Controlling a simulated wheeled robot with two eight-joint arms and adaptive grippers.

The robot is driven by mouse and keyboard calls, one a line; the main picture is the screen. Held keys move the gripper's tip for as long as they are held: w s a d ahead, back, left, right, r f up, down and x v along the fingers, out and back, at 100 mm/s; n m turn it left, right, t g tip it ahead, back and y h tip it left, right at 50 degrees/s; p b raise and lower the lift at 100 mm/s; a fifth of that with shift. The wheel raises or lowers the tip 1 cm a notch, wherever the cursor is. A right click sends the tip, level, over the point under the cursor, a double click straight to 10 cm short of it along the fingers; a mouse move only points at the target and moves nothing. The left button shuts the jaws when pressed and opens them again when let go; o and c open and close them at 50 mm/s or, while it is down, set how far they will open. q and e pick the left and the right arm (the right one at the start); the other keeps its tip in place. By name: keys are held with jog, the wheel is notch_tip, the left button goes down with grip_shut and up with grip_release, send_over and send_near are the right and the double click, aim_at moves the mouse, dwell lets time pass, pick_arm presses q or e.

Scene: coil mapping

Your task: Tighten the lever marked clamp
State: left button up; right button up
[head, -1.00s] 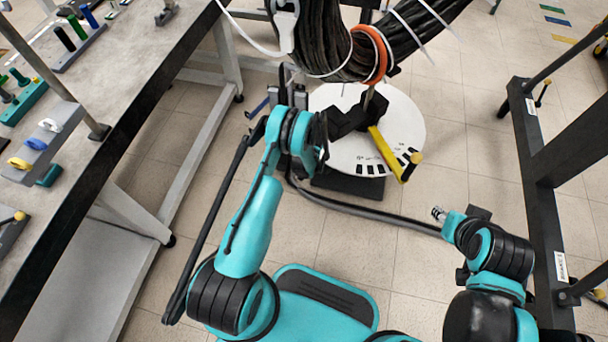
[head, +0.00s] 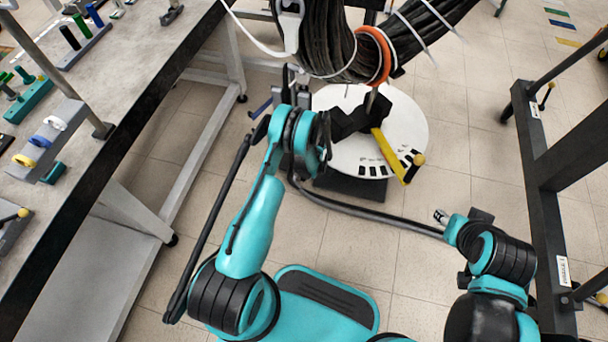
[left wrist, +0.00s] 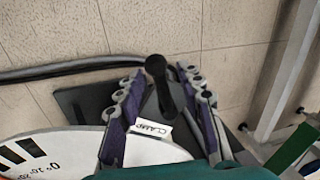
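In the left wrist view a black lever with a round knob (left wrist: 156,66) stands beside a white label reading CLAMP (left wrist: 152,130). My left gripper (left wrist: 160,76) is open, its two purple-padded fingers on either side of the lever. Gaps show between fingers and lever, so it does not look gripped. In the head view my left arm hides the lever and the left gripper's fingers. My right gripper (head: 440,216) is at the lower right of the head view, away from the lever; its finger opening is too small to tell.
A white marked dial (head: 405,125) with a yellow pointer arm (head: 390,153) lies beyond my left arm. A thick black cable bundle (head: 335,55) with an orange ring (head: 384,50) hangs above. A workbench (head: 110,95) is at left, a dark frame (head: 535,190) at right. A hose (head: 365,213) crosses the floor.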

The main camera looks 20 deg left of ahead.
pick_arm(q)
notch_tip(320, 180, up, 11)
jog(key=d, duration=0.2)
jog(key=shift+w, duration=0.25)
jog(key=shift+r, duration=0.1)
jog(key=s+d+r+m+t, duration=0.1)
jog(key=s+d+r+t, duration=0.1)
jog(key=r, duration=1.1)
jog(key=s+d+r+t, duration=0.1)
jog(key=s+r, duration=0.1)
jog(key=r, duration=1)
jog(key=s+d+r+m+t+h, duration=0.1)
jog(key=s+d+r+t, duration=0.1)
jog(key=s+r, duration=0.3)
jog(key=s+d+r+m+t+h, duration=0.1)
jog(key=s+r, duration=0.5)
jog(key=s, duration=0.7)
jog(key=shift+s+d+t, duration=0.4)
jog(key=shift+d+t, duration=0.25)
jog(key=shift+t, duration=0.25)
